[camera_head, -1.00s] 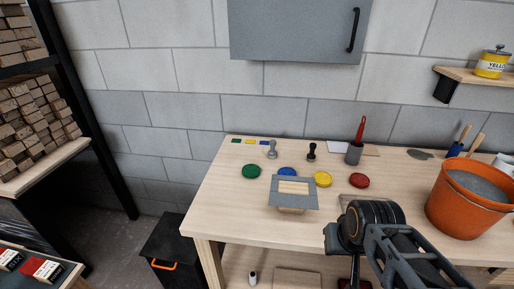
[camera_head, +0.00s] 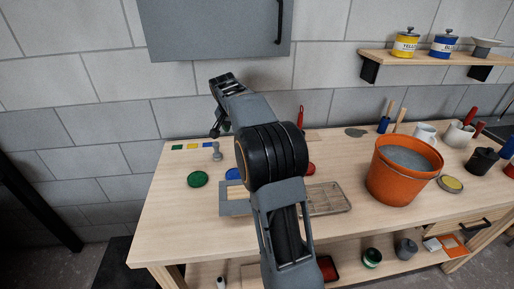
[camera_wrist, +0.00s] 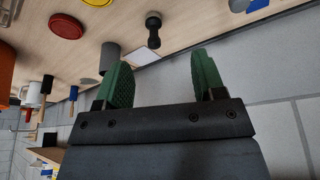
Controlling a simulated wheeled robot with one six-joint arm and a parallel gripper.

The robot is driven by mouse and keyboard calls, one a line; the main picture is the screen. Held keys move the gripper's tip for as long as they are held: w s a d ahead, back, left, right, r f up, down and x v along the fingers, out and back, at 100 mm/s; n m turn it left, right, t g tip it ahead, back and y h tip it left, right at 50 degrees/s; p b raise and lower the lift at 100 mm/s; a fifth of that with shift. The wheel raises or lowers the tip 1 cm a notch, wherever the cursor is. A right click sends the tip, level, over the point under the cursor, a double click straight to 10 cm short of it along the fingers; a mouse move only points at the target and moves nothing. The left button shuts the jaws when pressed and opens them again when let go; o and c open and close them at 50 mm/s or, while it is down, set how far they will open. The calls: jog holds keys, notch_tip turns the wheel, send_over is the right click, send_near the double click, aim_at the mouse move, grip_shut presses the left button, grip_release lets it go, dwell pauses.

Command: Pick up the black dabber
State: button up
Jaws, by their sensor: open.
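The black dabber (camera_wrist: 153,30) stands upright on the wooden bench in the wrist view, which shows the scene turned over. It lies beyond my gripper's fingertips, roughly between them in picture width, with a clear gap. In the head view my arm hides it. My gripper (camera_wrist: 158,75) has two green ridged fingers spread wide with nothing between them. In the head view my gripper (camera_head: 219,130) is in the air over the back of the bench, near the grey dabber (camera_head: 216,152).
A grey cup (camera_wrist: 110,57) and a white sheet (camera_wrist: 143,54) are near the black dabber. The green disc (camera_head: 198,179), red disc (camera_wrist: 66,25) and wire rack (camera_head: 328,199) lie on the bench. An orange bucket (camera_head: 402,180) stands right. A wall cabinet (camera_head: 212,28) hangs above.

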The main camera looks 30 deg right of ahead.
jog(key=w+d+f+m, duration=0.1)
jog(key=w+d+f, duration=0.1)
jog(key=d+f, duration=0.1)
jog(key=w+d+f+m+p, duration=0.1)
jog(key=w+d+f, duration=0.1)
jog(key=d+f, duration=0.2)
jog(key=w+d+f+m+g+h, duration=0.1)
jog(key=w+d+f+m, duration=0.1)
jog(key=d+f, duration=0.1)
jog(key=shift+d+f, duration=0.25)
jog(key=shift+d, duration=0.6)
jog(key=shift+p+x, duration=1.25)
jog(key=shift+x, duration=2.05)
jog(key=shift+a, duration=0.1)
jog(key=c, duration=1)
